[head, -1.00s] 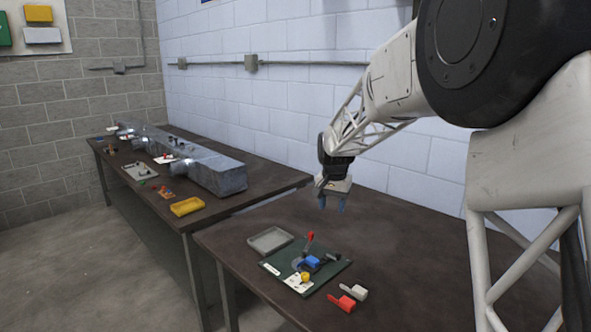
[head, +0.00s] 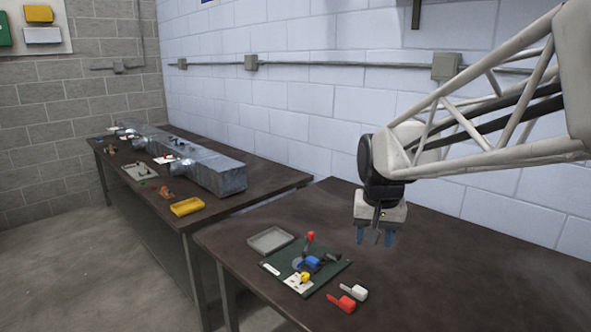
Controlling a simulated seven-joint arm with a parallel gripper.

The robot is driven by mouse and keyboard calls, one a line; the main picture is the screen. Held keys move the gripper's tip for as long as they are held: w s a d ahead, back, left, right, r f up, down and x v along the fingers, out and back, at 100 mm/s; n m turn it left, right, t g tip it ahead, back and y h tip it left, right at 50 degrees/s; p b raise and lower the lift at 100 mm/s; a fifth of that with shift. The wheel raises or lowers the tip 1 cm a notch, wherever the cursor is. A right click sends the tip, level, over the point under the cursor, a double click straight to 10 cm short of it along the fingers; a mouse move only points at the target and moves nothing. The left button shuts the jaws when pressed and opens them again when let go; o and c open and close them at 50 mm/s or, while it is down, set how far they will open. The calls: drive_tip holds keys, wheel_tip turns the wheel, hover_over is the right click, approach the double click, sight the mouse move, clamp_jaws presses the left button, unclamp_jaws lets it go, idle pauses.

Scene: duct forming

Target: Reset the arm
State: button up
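My gripper (head: 375,238) hangs fingers-down above the near table (head: 430,280), toward its back and to the right of the green board. Its two blue fingers are apart, with nothing seen between them. My arm comes in from the right edge of the head view.
On the near table are a green board (head: 334,273) with red, blue and yellow parts, a grey tray (head: 270,241), a red piece (head: 341,303) and a white piece (head: 360,292). The far table holds a long metal duct (head: 215,172) and a yellow item (head: 187,206). The table's right side is clear.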

drive_tip(key=s+d+f+n, duration=0.1)
drive_tip(key=s+f, duration=0.1)
drive_tip(key=s, duration=0.9)
drive_tip(key=s+d+f+n, duration=0.1)
drive_tip(key=s+f, duration=0.2)
drive_tip(key=s, duration=0.8)
drive_tip(key=shift+s+d+f+t, duration=0.15)
drive_tip(key=shift+s+t, duration=0.2)
drive_tip(key=shift+t, duration=0.05)
